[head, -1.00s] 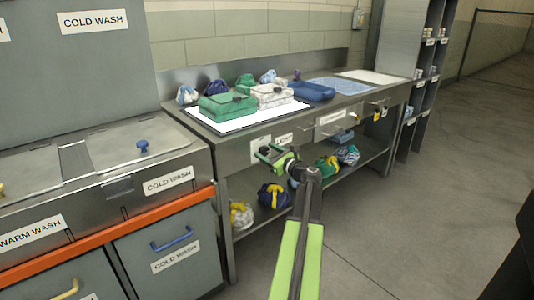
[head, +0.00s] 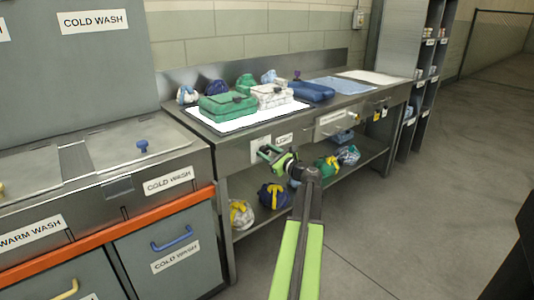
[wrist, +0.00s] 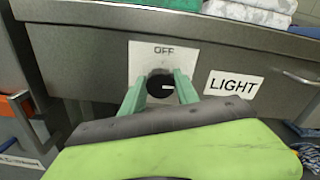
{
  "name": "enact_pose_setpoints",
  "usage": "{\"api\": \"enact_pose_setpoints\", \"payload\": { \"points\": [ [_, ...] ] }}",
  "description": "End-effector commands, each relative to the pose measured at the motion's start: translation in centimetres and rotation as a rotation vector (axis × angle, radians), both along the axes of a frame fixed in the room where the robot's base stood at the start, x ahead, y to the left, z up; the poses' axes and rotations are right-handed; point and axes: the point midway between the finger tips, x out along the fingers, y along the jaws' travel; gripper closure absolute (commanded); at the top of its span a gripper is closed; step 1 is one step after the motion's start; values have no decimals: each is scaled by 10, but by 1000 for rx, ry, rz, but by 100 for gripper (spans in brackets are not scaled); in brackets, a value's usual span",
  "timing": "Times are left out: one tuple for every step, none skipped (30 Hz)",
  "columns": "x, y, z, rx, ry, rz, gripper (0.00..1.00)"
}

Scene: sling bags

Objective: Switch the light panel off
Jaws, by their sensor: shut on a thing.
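The light panel (head: 240,121) is a bright white, lit sheet in the table top, with a green bag and a patterned bag on it. Its switch is a round black knob (wrist: 160,87) with a pale mark pointing right, on a white plate marked OFF at the top (wrist: 163,50), on the table's front face. A LIGHT label (wrist: 233,84) is to its right. My gripper (head: 269,151) is at this plate; in the wrist view its green fingers (wrist: 160,90) stand on either side of the knob, shut on it.
A lower shelf (head: 250,228) under the table holds several bags. A drawer handle (wrist: 300,78) is to the right of the LIGHT label. Wash bins with an orange rail (head: 110,236) stand at the left. The floor (head: 410,220) at the right is clear.

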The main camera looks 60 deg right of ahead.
Motion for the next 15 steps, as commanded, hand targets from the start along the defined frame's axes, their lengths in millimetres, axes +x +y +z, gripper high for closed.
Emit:
{"api": "enact_pose_setpoints", "payload": {
  "points": [
    [0, 0, 0, -26, 9, 0, 100],
    [0, 0, 0, -46, 15, 0, 100],
    [0, 0, 0, -74, 25, 0, 100],
    [0, 0, 0, -96, 32, 0, 100],
    [0, 1, 0, -120, 40, 0, 100],
    [0, 1, 0, -153, 51, 0, 100],
    [0, 1, 0, -179, 60, 0, 100],
    [0, 1, 0, -206, 68, 0, 100],
    [0, 1, -1, -242, 80, 0, 100],
    [0, 1, -1, -270, 90, 0, 100],
    [0, 1, -1, -297, 99, 0, 100],
    [0, 1, -1, -333, 111, 0, 100],
    [1, 1, -1, -361, 120, 0, 100],
    [1, 1, -1, -387, 129, 0, 100],
    [1, 1, -1, -423, 141, 0, 100]
  ]
}}
